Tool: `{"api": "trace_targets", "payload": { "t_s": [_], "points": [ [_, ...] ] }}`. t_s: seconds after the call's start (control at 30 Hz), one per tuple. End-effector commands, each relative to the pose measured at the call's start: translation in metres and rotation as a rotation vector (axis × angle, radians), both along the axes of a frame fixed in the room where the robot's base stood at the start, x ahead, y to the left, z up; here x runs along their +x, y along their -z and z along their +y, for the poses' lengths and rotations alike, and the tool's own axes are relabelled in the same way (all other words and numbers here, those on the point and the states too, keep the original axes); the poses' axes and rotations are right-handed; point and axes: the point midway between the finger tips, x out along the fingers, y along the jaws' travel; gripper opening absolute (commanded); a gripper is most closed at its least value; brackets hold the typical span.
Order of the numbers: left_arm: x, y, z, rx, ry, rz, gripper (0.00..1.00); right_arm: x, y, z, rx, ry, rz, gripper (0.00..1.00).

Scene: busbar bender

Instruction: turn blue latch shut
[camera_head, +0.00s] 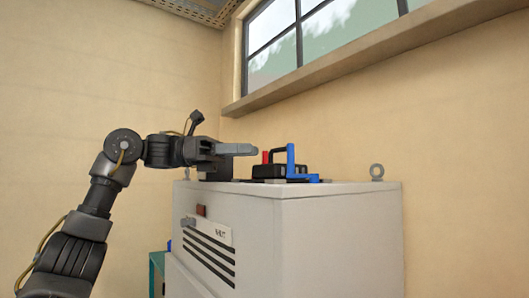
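The blue latch (290,160) stands upright on the black device (268,171) on top of a light grey cabinet. A blue flat piece (303,177) lies at its foot, and a small red part (265,157) shows on the left of the device. My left gripper (250,149) reaches in from the left above the cabinet top, its fingers pointing right toward the device. The fingers look apart from the blue latch, with a small gap. They overlap in this side view, so their opening is unclear. My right gripper is not in view.
The grey cabinet (333,235) has dark vent slots and a reddish-brown part (201,210) on its left face. A window ledge (360,62) juts from the wall above. Open space lies above the cabinet.

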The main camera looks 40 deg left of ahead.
Motion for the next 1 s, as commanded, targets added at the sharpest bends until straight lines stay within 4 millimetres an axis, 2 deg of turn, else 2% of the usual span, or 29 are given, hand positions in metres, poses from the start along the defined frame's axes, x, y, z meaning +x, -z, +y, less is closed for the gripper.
{"api": "trace_targets", "payload": {
  "t_s": [0.13, 0.4, 0.5, 0.57, 0.67, 0.8, 1.0],
  "points": [
    [-0.004, 0.000, 0.008, -0.001, 0.001, 0.000, 0.33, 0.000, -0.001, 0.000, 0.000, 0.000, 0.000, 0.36],
    [-0.005, 0.000, 0.010, 0.000, 0.001, 0.000, 0.33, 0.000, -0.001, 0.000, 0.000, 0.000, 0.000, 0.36],
    [-0.008, -0.001, 0.010, -0.001, 0.001, -0.010, 0.20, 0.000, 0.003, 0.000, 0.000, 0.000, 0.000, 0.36],
    [-0.019, -0.004, 0.011, -0.002, 0.001, -0.040, 0.12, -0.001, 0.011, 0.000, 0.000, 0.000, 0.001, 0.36],
    [-0.070, -0.007, -0.003, 0.046, -0.006, -0.120, 0.00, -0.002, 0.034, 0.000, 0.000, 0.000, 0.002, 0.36],
    [-0.099, -0.007, -0.015, -0.028, -0.094, 0.104, 0.00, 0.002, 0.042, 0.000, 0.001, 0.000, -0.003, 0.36],
    [-0.122, 0.000, -0.022, -0.260, -0.236, 0.489, 0.00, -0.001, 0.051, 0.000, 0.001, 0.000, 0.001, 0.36]
  ]
}}
